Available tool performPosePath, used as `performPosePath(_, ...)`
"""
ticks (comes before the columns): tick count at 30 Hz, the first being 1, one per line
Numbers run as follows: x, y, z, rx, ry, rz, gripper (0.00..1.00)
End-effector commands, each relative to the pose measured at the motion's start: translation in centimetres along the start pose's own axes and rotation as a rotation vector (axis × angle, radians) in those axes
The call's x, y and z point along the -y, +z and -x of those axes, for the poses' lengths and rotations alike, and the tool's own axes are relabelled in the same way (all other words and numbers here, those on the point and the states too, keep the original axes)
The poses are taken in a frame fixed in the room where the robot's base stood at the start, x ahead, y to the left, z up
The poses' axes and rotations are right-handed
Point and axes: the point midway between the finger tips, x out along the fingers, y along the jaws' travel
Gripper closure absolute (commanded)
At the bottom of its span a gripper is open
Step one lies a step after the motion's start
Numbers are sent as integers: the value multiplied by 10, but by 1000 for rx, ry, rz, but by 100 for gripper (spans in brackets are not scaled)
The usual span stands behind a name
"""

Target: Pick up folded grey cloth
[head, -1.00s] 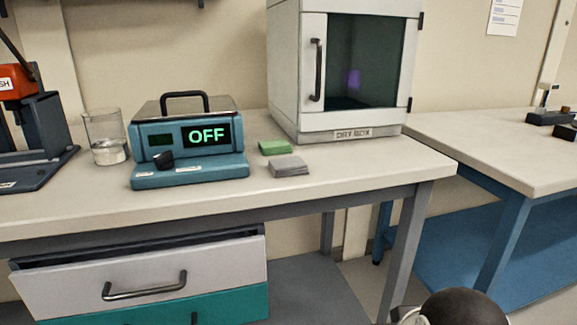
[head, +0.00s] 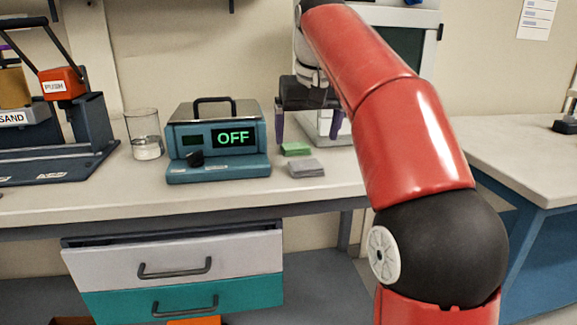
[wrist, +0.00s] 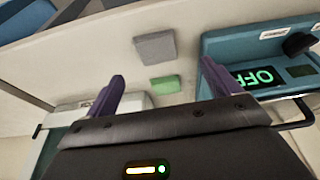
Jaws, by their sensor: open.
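The folded grey cloth (head: 306,168) lies flat on the bench top, just in front of a green folded cloth (head: 295,149). In the wrist view the grey cloth (wrist: 155,48) lies beyond my fingertips, with the green cloth (wrist: 166,84) nearer. My gripper (head: 308,135) hangs above and behind the two cloths, its two purple fingers wide apart. In the wrist view my gripper (wrist: 165,82) is open and nothing is between its fingers.
A blue device reading OFF (head: 218,145) stands left of the cloths, with a glass beaker (head: 145,135) beyond it. The dry box (head: 402,45) is behind, partly hidden by my arm. The bench's front edge is close to the grey cloth. A drawer (head: 175,257) below stands slightly open.

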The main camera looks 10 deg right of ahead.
Motion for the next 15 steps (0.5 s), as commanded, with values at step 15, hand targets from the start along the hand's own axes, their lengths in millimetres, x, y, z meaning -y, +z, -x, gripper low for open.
performPosePath(15, -9, 1, -54, 5, -2, -2, 11)
